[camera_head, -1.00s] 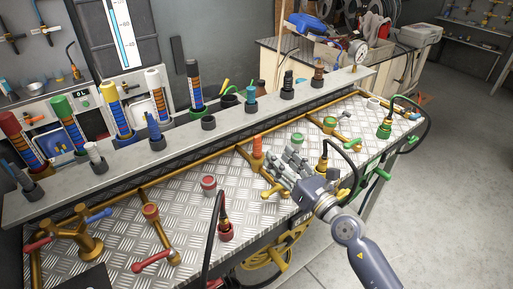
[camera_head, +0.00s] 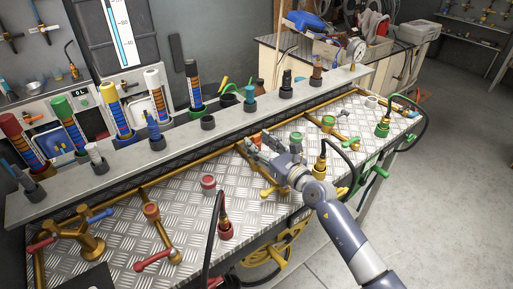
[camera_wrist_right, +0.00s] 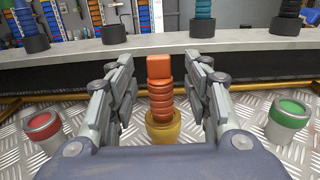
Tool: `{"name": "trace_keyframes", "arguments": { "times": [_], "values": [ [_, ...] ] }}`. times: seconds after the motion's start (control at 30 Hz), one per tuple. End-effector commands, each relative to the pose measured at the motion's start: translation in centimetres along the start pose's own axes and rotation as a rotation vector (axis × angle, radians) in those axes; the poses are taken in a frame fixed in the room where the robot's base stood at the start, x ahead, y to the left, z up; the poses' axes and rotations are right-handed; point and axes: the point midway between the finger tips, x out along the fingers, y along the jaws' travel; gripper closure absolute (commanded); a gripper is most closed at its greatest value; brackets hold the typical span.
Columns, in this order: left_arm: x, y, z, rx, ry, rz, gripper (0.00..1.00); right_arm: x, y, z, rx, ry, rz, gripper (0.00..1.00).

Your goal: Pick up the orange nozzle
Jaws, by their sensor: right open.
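The orange nozzle (camera_wrist_right: 160,90) stands upright in a brass socket (camera_wrist_right: 162,128) on the diamond-plate bench. In the right wrist view it is centred between the two fingers of my right gripper (camera_wrist_right: 160,82). The fingers are open, with a gap on each side of the nozzle. In the head view my right gripper (camera_head: 257,146) reaches in from the right, and only a bit of the orange nozzle (camera_head: 256,138) shows behind the fingers. My left gripper is not in view.
A raised grey shelf (camera_head: 180,150) behind holds several coloured nozzles in dark cups. A red-capped socket (camera_wrist_right: 44,126) and a green-capped one (camera_wrist_right: 289,113) flank the nozzle. A black hose (camera_head: 345,160) loops close to my right arm. Brass pipes cross the bench.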

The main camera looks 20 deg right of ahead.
Motion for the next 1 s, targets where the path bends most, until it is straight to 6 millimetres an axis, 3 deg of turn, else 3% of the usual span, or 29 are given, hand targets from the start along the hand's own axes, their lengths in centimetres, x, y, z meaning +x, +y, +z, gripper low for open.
{"name": "trace_keyframes", "arguments": {
  "times": [0.13,0.4,0.47,0.6,1.0],
  "values": [
    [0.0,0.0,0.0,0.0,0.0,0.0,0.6,1.5,0.0,0.0,0.001,-0.001,-0.001,0.54],
    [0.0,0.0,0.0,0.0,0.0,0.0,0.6,1.8,0.0,-0.1,0.001,0.0,0.0,0.54],
    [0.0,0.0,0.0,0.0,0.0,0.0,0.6,1.8,0.0,-0.1,0.001,0.0,0.0,0.66],
    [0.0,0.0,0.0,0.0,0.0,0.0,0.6,1.8,0.0,-0.1,0.001,0.0,-0.001,0.97],
    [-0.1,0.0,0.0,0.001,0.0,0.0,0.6,1.8,0.0,0.2,0.002,-0.001,-0.001,1.0]
  ]
}}
